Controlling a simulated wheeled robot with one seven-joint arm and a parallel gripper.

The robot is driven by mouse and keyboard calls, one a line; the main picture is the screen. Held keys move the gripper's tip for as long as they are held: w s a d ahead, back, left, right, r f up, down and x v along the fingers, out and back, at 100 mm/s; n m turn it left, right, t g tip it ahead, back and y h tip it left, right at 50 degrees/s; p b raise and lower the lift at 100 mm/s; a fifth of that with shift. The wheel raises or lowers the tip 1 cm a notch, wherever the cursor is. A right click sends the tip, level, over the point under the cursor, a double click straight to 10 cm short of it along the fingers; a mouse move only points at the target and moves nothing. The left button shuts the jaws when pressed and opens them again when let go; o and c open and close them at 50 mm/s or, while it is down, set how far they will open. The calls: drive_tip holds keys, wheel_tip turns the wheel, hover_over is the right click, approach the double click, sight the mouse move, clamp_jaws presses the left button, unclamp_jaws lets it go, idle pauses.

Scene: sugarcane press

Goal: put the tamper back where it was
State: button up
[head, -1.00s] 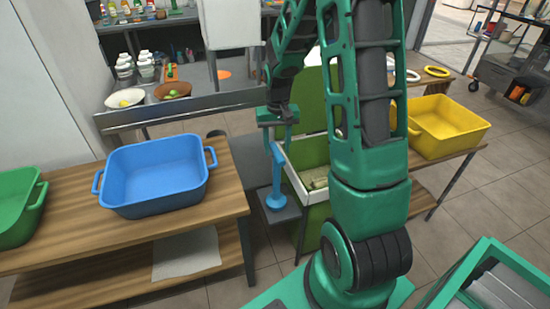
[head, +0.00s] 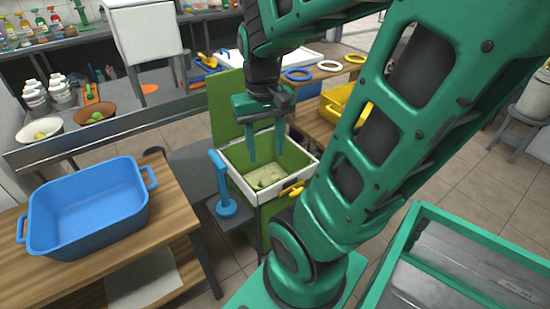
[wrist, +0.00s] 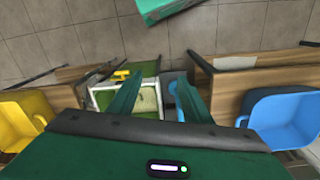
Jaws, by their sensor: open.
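The blue tamper (head: 224,190), with a round foot and an upright handle, stands on a small dark side shelf (head: 238,218) at the left of the green press box (head: 285,162). My gripper (head: 266,158) is open and empty. It points down over the white-rimmed opening of the box, to the right of the tamper and apart from it. In the wrist view, the box (wrist: 145,98) shows between the open fingers (wrist: 157,98), and part of the blue tamper (wrist: 173,84) shows beside one finger, partly hidden by it.
A wooden table with a blue tub (head: 88,212) is at the left. A yellow tub (head: 345,103) stands behind my arm. The box's green lid (head: 226,103) stands raised at its back. A yellow handle (head: 292,189) is on the box's front rim. Pale pieces lie inside.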

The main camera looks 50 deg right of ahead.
drive_tip(key=shift+y, duration=0.3)
drive_tip(key=s, duration=0.2)
drive_tip(key=s+a, duration=0.1)
drive_tip(key=s, duration=0.2)
drive_tip(key=shift+s+a+r, duration=0.15)
drive_tip(key=shift+s+a, duration=0.15)
